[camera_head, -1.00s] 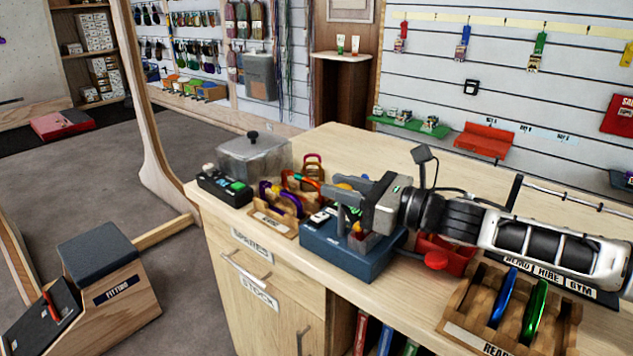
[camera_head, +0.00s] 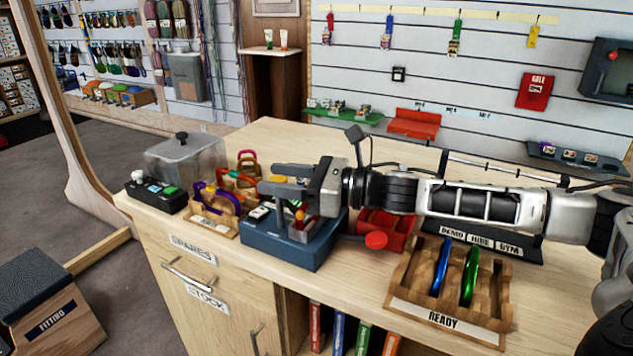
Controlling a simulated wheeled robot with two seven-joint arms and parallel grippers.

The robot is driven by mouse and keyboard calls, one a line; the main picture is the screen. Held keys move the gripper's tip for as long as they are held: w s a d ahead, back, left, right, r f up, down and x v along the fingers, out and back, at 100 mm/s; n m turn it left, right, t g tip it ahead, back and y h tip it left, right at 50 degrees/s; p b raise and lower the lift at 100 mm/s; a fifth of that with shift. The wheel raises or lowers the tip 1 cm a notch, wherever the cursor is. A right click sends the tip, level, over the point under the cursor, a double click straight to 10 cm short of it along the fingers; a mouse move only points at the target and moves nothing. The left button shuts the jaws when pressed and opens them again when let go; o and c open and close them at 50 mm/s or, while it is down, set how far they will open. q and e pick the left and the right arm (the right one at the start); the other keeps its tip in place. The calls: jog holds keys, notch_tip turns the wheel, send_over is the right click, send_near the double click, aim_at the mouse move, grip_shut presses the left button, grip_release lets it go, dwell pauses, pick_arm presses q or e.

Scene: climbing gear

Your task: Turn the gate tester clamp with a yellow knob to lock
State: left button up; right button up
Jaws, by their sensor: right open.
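The gate tester (camera_head: 290,247) is a blue box on the wooden counter with a grey clamp block on its near right side. A small yellow-orange knob (camera_head: 299,214) shows at that clamp, just below my gripper's fingers. Another yellow patch (camera_head: 277,179) shows behind the fingers; I cannot tell what it belongs to. My right gripper (camera_head: 282,181) reaches in from the right above the tester, fingers pointing left, open and empty. It hides part of the tester's top. Whether it touches the knob is not clear. My left gripper is out of view.
A spares rack (camera_head: 216,222) with coloured carabiners and a black device (camera_head: 157,194) stand left of the tester. A red box (camera_head: 385,230) with a red knob is to its right. The READY rack (camera_head: 440,313) holds a blue and a green carabiner. A lidded grey box (camera_head: 183,158) stands behind.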

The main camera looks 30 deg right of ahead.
jog(key=b+v, duration=0.2)
jog(key=f+b+v, duration=0.1)
jog(key=v, duration=0.1)
jog(key=shift+s+d+f+b, duration=0.1)
jog(key=shift+s+d+b, duration=0.2)
jog(key=shift+b, duration=0.1)
pick_arm(q)
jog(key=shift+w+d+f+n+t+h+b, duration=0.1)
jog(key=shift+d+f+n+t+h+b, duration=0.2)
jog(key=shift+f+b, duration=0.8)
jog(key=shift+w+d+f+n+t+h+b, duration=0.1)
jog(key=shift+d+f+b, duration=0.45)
jog(key=shift+b, duration=0.95)
pick_arm(e)
jog(key=shift+r+v, duration=0.2)
jog(key=shift+v, duration=1.55)
jog(key=shift+r+v, duration=0.25)
jog(key=shift+v, duration=1.5)
jog(key=shift+r+v, duration=0.2)
jog(key=shift+v, duration=1.55)
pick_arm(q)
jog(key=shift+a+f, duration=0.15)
